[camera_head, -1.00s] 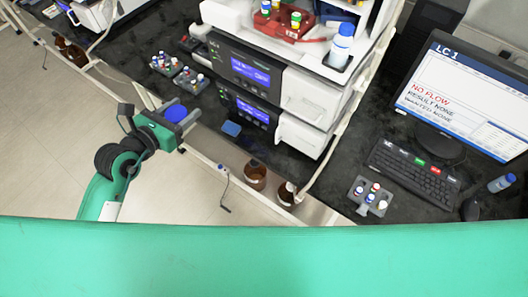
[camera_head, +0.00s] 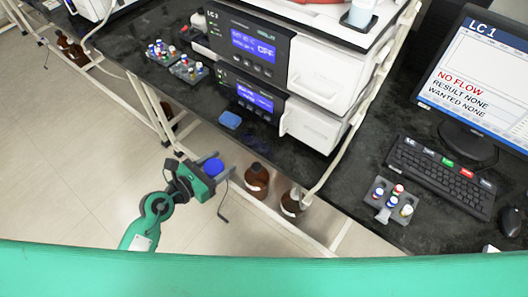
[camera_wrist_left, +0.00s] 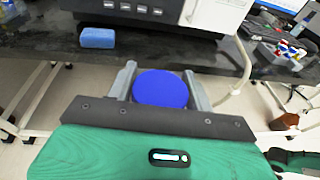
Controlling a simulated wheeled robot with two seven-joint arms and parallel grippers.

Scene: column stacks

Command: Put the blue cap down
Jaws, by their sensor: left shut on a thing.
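The blue cap (camera_head: 213,167) is a round blue disc between the fingers of my left gripper (camera_head: 217,164). In the left wrist view the blue cap (camera_wrist_left: 160,89) sits between the two grey fingers of the left gripper (camera_wrist_left: 160,88), which are shut on it. The gripper holds it in front of the black bench's edge, over the open space above the floor. My right gripper is not in view.
The black bench (camera_head: 215,103) carries stacked instruments (camera_head: 250,45), vial racks (camera_head: 177,60), a blue block (camera_head: 230,120), a keyboard (camera_head: 440,172) and a monitor (camera_head: 478,80). Brown bottles (camera_head: 257,180) stand below the bench edge. Some bench top near the blue block is bare.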

